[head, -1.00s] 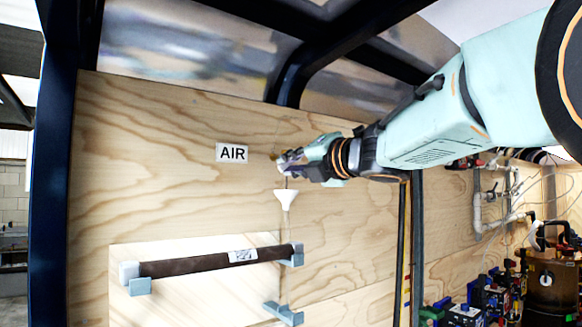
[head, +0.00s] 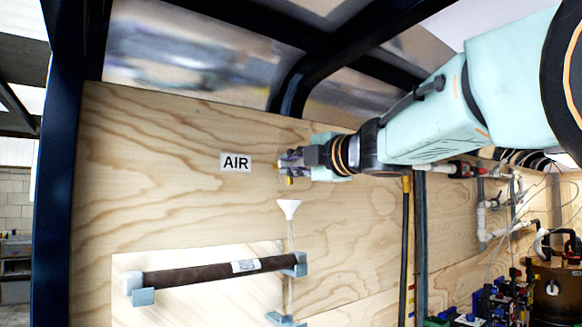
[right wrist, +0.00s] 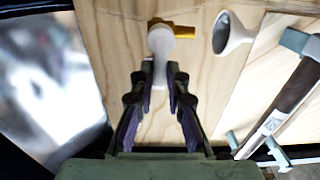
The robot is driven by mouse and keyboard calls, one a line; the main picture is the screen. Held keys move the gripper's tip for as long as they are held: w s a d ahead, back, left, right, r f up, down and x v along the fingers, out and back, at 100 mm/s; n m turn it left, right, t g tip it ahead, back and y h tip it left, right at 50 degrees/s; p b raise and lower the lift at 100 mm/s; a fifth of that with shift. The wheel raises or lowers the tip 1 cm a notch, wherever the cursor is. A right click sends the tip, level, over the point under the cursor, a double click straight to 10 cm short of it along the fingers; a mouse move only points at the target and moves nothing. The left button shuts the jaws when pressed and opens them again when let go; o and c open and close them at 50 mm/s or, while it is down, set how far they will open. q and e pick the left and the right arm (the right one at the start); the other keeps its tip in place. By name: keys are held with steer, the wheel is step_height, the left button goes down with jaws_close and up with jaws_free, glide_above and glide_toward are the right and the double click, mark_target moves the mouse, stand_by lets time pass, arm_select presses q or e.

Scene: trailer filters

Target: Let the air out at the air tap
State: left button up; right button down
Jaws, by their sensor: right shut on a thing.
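The air tap shows in the right wrist view as a brass body (right wrist: 183,31) with a pale lever (right wrist: 160,45). My right gripper (right wrist: 159,78) has its fingertips close on both sides of the lever's lower end, shut on it. In the head view the right gripper (head: 291,164) is at the plywood wall, right of the AIR label (head: 235,162), and covers most of the tap. A bit of brass (head: 290,181) shows just below the fingers. The left gripper is not in view.
A white funnel (head: 289,208) with a clear tube hangs below the tap; it also shows in the right wrist view (right wrist: 233,34). A dark brown cylinder (head: 210,271) rests on grey brackets lower on the wall. Pipes and valves (head: 486,215) are at the right.

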steer(key=shift+f, duration=0.25)
steer(key=c, duration=1.7)
jaws_free()
steer(key=o, duration=0.4)
steer(key=shift+s+d+r, duration=0.2)
steer(key=shift+d+r, duration=0.05)
